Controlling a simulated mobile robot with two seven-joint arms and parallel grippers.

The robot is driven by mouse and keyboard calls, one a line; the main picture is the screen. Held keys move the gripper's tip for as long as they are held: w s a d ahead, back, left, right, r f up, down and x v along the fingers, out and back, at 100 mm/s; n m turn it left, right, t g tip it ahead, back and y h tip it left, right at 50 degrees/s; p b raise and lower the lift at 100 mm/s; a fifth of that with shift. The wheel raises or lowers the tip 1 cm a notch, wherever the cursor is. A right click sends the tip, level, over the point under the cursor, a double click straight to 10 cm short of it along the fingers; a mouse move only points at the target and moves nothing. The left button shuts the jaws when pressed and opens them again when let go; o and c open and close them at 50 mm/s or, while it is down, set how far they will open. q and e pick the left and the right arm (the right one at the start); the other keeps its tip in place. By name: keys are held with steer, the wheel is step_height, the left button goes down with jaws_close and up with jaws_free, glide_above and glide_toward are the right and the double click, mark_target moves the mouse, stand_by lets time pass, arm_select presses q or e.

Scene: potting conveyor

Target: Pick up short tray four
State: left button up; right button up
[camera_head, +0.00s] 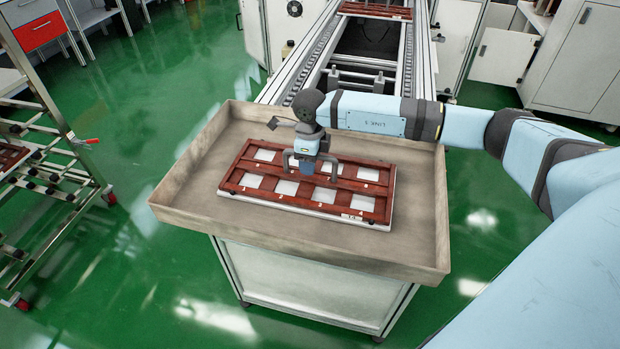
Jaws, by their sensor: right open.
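A reddish-brown tray (345,197) with several pale square cells lies flat in the shallow grey-beige bin on the white stand. A small label sits at its front right edge. My right gripper (309,170) is above the middle of this tray, pointing down with its fingers spread apart. From this angle I cannot tell whether the fingers touch the tray. A small blue part shows between the fingers, and the gripper hides the tray's centre. I cannot read enough of the label to tell whether this is short tray four. My left gripper does not show.
The bin's raised rim (290,247) surrounds the tray, with bare floor in front and at the right. A conveyor (366,50) runs away behind the bin, with another brown tray (375,10) at its far end. A metal rack (47,135) stands at the left.

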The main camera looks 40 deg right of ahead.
steer(key=shift+f, duration=0.25)
stand_by(0.3)
jaws_close()
